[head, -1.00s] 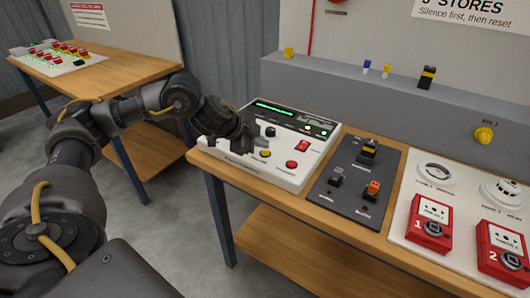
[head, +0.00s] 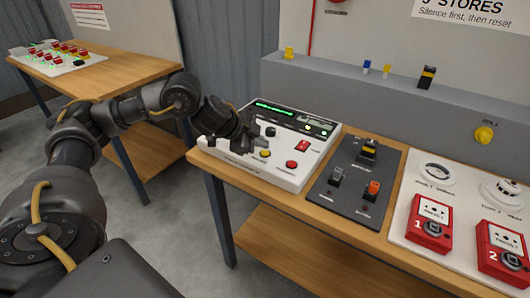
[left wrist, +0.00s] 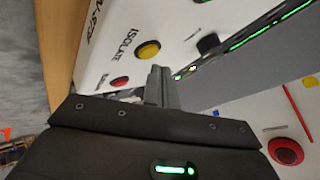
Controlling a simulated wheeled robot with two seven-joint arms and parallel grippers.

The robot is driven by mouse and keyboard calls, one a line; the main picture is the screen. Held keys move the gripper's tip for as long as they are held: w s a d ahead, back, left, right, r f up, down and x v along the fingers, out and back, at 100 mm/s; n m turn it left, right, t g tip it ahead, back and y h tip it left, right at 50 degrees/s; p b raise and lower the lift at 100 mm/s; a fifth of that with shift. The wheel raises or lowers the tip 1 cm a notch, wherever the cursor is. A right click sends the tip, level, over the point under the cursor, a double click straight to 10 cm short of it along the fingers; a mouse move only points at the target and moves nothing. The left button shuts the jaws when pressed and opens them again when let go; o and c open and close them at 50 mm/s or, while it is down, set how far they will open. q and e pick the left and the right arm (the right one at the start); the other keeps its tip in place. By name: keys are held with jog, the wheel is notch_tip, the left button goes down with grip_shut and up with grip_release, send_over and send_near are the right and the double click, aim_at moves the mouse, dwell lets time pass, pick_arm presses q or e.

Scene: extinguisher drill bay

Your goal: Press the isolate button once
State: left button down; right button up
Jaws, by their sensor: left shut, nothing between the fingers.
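The isolate button is a round yellow button (head: 265,153) on the front part of a white control panel (head: 236,170). In the left wrist view the yellow button (left wrist: 149,50) sits beside the printed word ISOLATE. My left gripper (head: 263,143) is shut and empty, over the panel just behind the yellow button in the head view. In the left wrist view its fingertips (left wrist: 161,72) appear close beside the button. I cannot tell whether they touch the panel. My right gripper is not in view.
A red button (head: 291,164) and a red rocker switch (head: 302,146) are right of the yellow button. A black knob (head: 270,131) stands behind it. A dark switch plate (head: 348,205) and red call points (head: 430,224) lie further right on the bench.

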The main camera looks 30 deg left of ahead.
aim_at(262, 153)
pick_arm(q)
jog(key=shift+f, duration=0.1)
jog(key=shift+f, duration=0.35)
jog(key=shift+f, duration=0.45)
dwell(0.6)
dwell(0.3)
jog(key=shift+r+p, duration=0.85)
jog(key=shift+r, duration=0.05)
notch_tip(262, 153, up, 5)
jog(key=p, duration=0.5)
jog(key=shift+p, duration=0.3)
